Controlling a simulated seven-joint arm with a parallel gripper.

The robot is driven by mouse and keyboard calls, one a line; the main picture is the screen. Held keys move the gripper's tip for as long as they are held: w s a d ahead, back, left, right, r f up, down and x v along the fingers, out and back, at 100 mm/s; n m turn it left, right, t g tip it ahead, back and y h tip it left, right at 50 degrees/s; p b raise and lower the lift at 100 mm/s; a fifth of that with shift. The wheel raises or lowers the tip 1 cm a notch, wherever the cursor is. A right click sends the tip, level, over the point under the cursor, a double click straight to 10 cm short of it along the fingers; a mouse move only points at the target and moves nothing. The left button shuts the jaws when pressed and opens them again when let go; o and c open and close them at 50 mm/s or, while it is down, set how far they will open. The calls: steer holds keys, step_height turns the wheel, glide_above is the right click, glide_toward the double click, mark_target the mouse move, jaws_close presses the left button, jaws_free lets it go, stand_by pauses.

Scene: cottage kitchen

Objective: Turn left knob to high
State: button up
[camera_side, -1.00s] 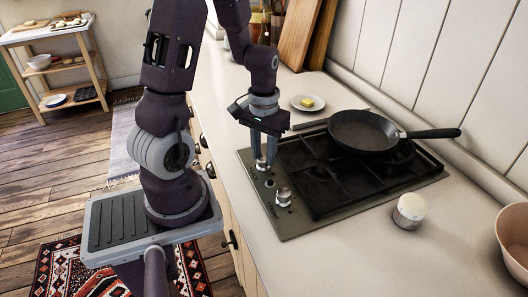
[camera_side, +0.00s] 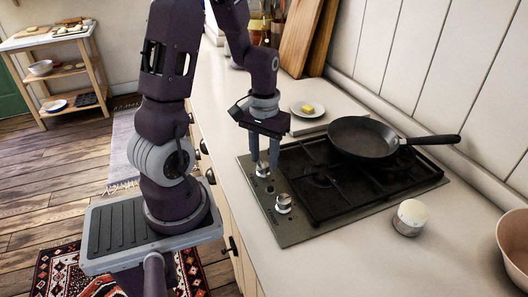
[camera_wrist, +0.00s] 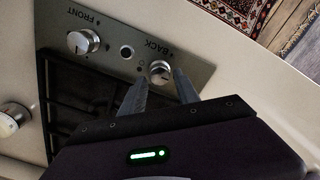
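Two silver knobs sit on the steel edge of the stove. The far knob (camera_side: 262,171) is marked BACK in the wrist view (camera_wrist: 159,70). The near knob (camera_side: 283,203) is marked FRONT there (camera_wrist: 82,41). My gripper (camera_side: 265,167) points down at the BACK knob. In the wrist view my gripper (camera_wrist: 160,78) has its fingers apart, one on each side of that knob, with a small gap visible beside it. Contact with the knob is not clear. The knob's exact pointer angle is too small to read.
A black frying pan (camera_side: 360,138) stands on the back of the stove grate (camera_side: 335,185). A white-topped jar (camera_side: 409,217) and a pink bowl (camera_side: 514,246) are on the counter to the right. A plate with butter (camera_side: 308,108) and cutting boards (camera_side: 303,40) are behind.

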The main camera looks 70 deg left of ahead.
mark_target(264, 163)
step_height(264, 163, up, 6)
stand_by(0.5)
steer(key=s+d+r+m+t, duration=0.2)
steer(key=s+d+r+m, duration=0.1)
steer(key=d+r, duration=0.3)
steer(key=s+d+r+m+t, duration=0.3)
steer(key=d+r, duration=0.3)
steer(key=d, duration=0.2)
steer(key=shift+s+d+r+m+t, duration=0.2)
steer(key=shift+s+d+m+t, duration=0.15)
steer(key=shift+s+m, duration=0.45)
